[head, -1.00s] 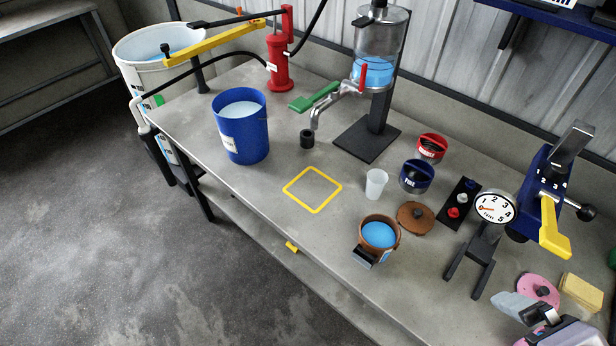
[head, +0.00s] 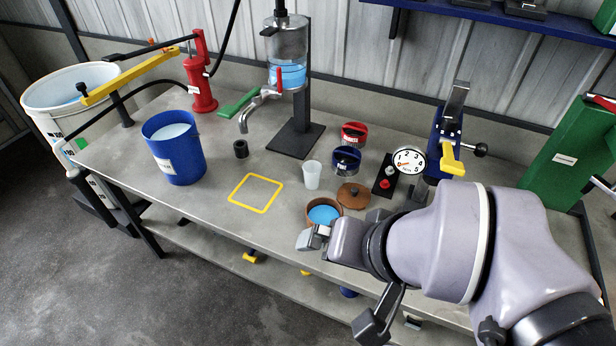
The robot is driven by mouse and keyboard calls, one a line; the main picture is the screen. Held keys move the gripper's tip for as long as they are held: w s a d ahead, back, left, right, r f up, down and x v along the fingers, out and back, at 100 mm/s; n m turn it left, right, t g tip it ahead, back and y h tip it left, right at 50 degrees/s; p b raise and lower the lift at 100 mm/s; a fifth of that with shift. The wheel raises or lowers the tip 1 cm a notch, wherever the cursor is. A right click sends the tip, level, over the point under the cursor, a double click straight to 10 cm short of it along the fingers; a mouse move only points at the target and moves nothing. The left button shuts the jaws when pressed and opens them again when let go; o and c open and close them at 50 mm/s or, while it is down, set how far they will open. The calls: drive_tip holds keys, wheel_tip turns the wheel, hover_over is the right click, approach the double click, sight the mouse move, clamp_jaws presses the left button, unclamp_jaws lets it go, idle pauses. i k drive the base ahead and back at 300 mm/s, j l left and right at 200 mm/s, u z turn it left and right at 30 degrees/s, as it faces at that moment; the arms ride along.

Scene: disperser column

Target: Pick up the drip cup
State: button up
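A small black cup (head: 240,149) with a dark opening is just below the tip of the metal spout (head: 243,122); it looks like the drip cup. A translucent white cup (head: 312,175) stands upright on the bench, right of the yellow square. My gripper (head: 312,238) is at the bench's front edge, in front of the brown pot of blue liquid (head: 325,213), and well to the right of the black cup. My wrist hides most of the gripper, so its opening and any contact with the pot's front handle are unclear.
A blue bucket (head: 173,152) stands left of the black cup. The clear tank (head: 286,60) on its black stand (head: 296,136) is behind right. A yellow outlined square (head: 255,193) is empty. Red (head: 353,133) and blue (head: 346,160) tins and a dial gauge (head: 409,160) are to the right.

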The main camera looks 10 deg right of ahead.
sight(312, 169)
drive_tip(key=i+j+z, duration=0.15)
drive_tip(key=j+z, duration=0.3)
drive_tip(key=j, duration=0.35)
drive_tip(key=j+z, duration=0.45)
drive_tip(key=j, duration=0.35)
drive_tip(key=k+j+z, duration=0.1)
drive_tip(key=j+z, duration=0.35)
drive_tip(key=j, duration=0.4)
drive_tip(key=j+z, duration=0.4)
drive_tip(key=j, duration=0.2)
drive_tip(key=i, duration=0.3)
